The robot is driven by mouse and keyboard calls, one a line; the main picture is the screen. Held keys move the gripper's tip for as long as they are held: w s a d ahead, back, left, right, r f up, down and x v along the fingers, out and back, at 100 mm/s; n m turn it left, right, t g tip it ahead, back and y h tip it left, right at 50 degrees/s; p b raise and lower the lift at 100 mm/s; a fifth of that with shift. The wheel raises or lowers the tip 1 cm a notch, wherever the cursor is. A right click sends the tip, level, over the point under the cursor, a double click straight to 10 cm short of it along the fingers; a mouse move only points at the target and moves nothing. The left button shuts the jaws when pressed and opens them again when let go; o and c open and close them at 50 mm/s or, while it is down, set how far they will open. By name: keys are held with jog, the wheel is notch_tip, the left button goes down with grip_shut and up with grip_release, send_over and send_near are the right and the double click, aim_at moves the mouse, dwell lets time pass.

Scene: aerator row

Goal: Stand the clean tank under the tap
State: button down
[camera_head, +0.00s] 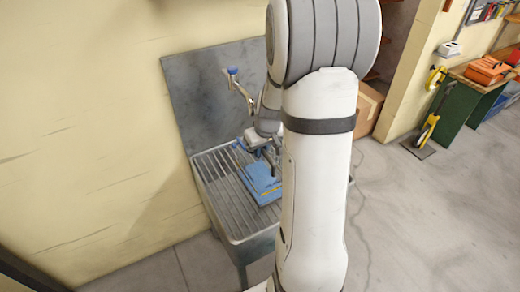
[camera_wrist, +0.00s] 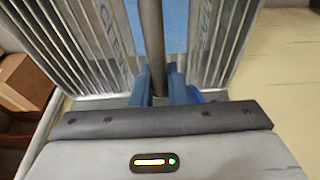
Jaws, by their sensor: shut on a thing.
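A blue tank (camera_head: 262,183) with a small yellow mark is at the grate of the metal sink (camera_head: 226,200), in the head view. The tap (camera_head: 240,92), with a blue top, sticks out from the backsplash above and left of the tank. My gripper (camera_head: 265,152) is just above the tank, partly hidden by my arm. In the wrist view my gripper (camera_wrist: 162,82) has its blue fingers closed around a dark grey bar (camera_wrist: 152,35), which looks like the tank's handle. Blue tank surface (camera_wrist: 175,25) and partly covered lettering show behind the bar. I cannot tell whether the tank touches the grate.
The grate is bare left of the tank. A grey backsplash (camera_head: 192,110) stands behind the sink. A cardboard box (camera_head: 368,108) is beyond my arm; boxes also show in the wrist view (camera_wrist: 22,82). A green workbench (camera_head: 462,105) is far right. Open floor lies right.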

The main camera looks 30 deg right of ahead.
jog(key=c, duration=1.3)
grip_release()
jog(key=shift+f, duration=0.1)
jog(key=shift+c, duration=0.2)
jog(key=p+v, duration=0.1)
jog(key=v, duration=0.6)
jog(key=shift+r, duration=0.25)
jog(key=shift+s+a+r, duration=0.15)
jog(key=shift+r, duration=0.25)
jog(key=s+a+r+p, duration=0.8)
jog(key=s+a+r, duration=0.6)
jog(key=s+r, duration=0.1)
jog(key=shift+s+a+g+p, duration=0.2)
jog(key=shift+s+g+p, duration=0.15)
jog(key=shift+s, duration=0.5)
